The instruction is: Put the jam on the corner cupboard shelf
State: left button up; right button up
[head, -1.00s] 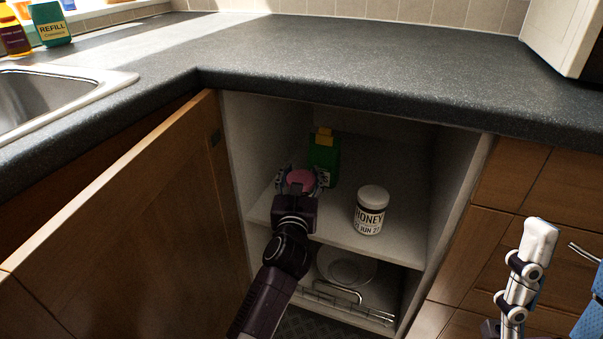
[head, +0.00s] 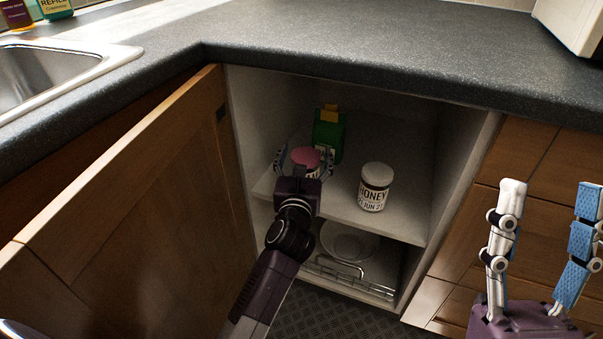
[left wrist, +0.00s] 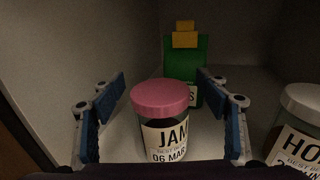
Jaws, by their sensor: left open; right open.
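The jam jar (left wrist: 164,118) has a pink lid and a white label reading JAM. It stands upright on the cupboard's upper shelf (head: 335,207). In the head view the jam's pink lid (head: 305,160) shows just beyond my left wrist. My left gripper (head: 303,165) is inside the cupboard with its fingers spread on either side of the jar. In the left wrist view the left gripper's fingers (left wrist: 165,115) are open, with gaps between the pads and the jar. My right gripper (head: 545,205) is open and empty in front of the drawers at the right.
A honey jar (head: 375,187) stands right of the jam on the same shelf. A green carton with a yellow cap (head: 328,135) stands behind it. The open cupboard door (head: 130,215) is at the left. A lower shelf holds a plate (head: 347,245) and a wire rack.

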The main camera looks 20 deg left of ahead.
pick_arm(q)
jog(key=p+v, duration=0.1)
jog(key=v, duration=0.8)
jog(key=s+r+m+t, duration=0.5)
jog(key=s+r+m, duration=0.2)
jog(key=r+m, duration=0.6)
jog(key=s+d+r+m+h, duration=0.2)
jog(key=m+h, duration=0.1)
jog(key=m, duration=0.6)
jog(key=s+d+r+m+t+h, duration=0.1)
jog(key=s+d+r+m+h, duration=0.1)
jog(key=m, duration=0.8)
jog(key=s+d+r+m+h, duration=0.2)
jog(key=s+d+m+h, duration=0.1)
jog(key=m, duration=0.6)
jog(key=shift+s+d+m+t+h, duration=0.3)
jog(key=shift+s+t+h, duration=0.15)
jog(key=shift+h, duration=0.95)
pick_arm(e)
jog(key=w+a+f+g+h, duration=0.1)
jog(key=w+f+g, duration=0.3)
jog(key=w+f, duration=0.1)
jog(key=shift+w+f+h, duration=0.4)
jog(key=shift+w, duration=0.45)
